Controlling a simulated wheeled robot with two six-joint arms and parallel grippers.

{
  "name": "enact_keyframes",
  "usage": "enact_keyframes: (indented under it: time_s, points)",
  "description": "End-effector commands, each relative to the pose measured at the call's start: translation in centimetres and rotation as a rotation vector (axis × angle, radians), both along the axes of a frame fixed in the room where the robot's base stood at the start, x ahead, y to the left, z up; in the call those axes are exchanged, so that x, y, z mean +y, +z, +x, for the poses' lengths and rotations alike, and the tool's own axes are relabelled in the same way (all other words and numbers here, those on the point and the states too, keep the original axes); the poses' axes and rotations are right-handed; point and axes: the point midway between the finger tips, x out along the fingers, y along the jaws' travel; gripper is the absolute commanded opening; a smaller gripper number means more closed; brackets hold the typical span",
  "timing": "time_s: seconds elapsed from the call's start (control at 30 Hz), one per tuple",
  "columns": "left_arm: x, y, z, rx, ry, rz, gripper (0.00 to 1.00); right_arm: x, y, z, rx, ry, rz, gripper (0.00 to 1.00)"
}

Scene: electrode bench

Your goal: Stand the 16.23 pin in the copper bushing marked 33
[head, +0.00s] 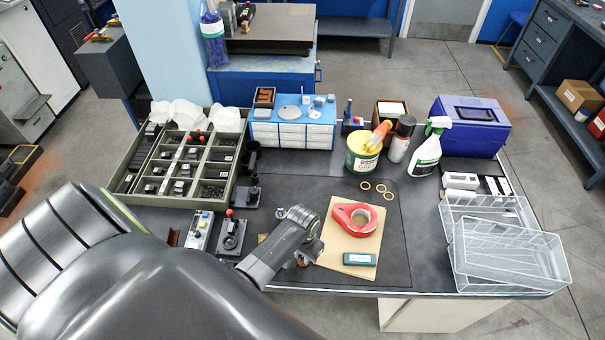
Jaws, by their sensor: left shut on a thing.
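My left gripper (303,258) is low over the front middle of the bench, at the left edge of a tan board (345,215). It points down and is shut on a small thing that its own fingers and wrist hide. A small copper-coloured patch shows by the fingertips, too small to name. I cannot make out the 16.23 pin or the number 33 on any bushing. My right gripper is not in view.
A divided tray (138,198) stands left, wire baskets (457,277) right. The dark mat (395,245) is clear right of the board.

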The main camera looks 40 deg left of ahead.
Motion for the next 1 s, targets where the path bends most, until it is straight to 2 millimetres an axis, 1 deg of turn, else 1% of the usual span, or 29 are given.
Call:
enact_keyframes:
  time_s: [0.33, 0.37, 0.5, 0.53, 0.83, 0.93, 1.0]
  points:
    - [0.0, -0.2, 0.0, 0.000, 0.000, 0.000, 0.00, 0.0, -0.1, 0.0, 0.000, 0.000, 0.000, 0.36]
    - [0.0, -0.2, 0.0, 0.000, 0.000, 0.000, 0.23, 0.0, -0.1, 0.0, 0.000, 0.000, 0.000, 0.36]
    - [0.0, -0.2, 0.0, 0.000, 0.000, 0.000, 0.41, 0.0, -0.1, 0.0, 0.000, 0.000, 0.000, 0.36]
    - [0.0, -0.2, 0.0, 0.000, 0.000, 0.000, 0.44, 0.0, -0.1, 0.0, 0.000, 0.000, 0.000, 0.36]
    - [0.0, -0.1, 0.0, 0.000, 0.000, 0.000, 0.44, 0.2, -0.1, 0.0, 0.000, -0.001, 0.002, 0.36]
    - [0.0, 0.4, 0.0, 0.000, 0.000, 0.000, 0.44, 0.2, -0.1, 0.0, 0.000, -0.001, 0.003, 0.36]
    - [0.0, 1.1, 0.1, -0.002, 0.000, 0.000, 0.44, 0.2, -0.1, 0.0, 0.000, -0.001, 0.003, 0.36]
